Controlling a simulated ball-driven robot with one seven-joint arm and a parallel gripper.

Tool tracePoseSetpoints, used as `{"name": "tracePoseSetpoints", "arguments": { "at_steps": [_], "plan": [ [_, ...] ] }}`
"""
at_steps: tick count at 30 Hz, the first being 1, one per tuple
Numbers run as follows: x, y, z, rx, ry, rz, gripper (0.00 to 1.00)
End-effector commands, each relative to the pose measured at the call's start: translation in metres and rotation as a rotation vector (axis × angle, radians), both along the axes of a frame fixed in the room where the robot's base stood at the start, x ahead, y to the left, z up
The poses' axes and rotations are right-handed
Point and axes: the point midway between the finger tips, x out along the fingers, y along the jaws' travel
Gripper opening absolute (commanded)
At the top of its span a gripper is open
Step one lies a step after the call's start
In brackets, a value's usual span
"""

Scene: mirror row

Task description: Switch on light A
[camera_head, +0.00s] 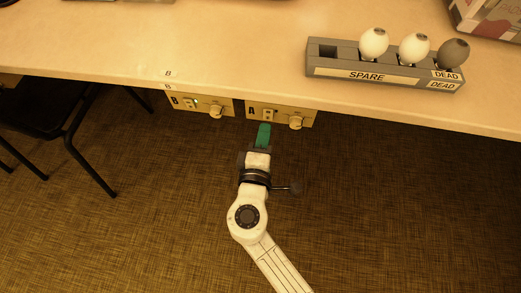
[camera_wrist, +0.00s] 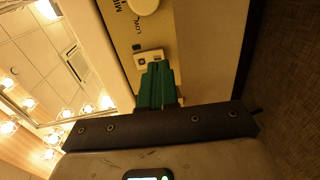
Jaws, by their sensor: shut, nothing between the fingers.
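The cream control panel marked A (camera_head: 282,117) is on the front under the table edge. It has a small rocker switch (camera_head: 269,115) at left and a white round knob (camera_head: 296,122) at right. My gripper (camera_head: 264,127), with green fingers, is shut and empty just below and in front of that switch. In the wrist view the green fingertips (camera_wrist: 157,72) reach the lower edge of a white switch (camera_wrist: 149,56); I cannot tell if they touch it. A knob (camera_wrist: 143,5) with MIN and LOW markings is above it. No lit lamp shows on panel A.
A grey SPARE/DEAD bulb rack (camera_head: 385,67) stands on the table (camera_head: 240,45). A black chair (camera_head: 45,105) is at left. The wrist view also shows lit bulbs (camera_wrist: 75,118).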

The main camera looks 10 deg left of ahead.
Motion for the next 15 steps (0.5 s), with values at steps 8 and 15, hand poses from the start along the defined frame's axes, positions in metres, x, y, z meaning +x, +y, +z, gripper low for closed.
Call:
{"name": "tracePoseSetpoints", "arguments": {
  "at_steps": [8, 15],
  "plan": [
    [0.02, -0.001, -0.003, -0.001, 0.001, 0.0, 0.0],
    [0.02, -0.001, -0.003, 0.0, 0.0, 0.0, 0.0]
  ]
}}
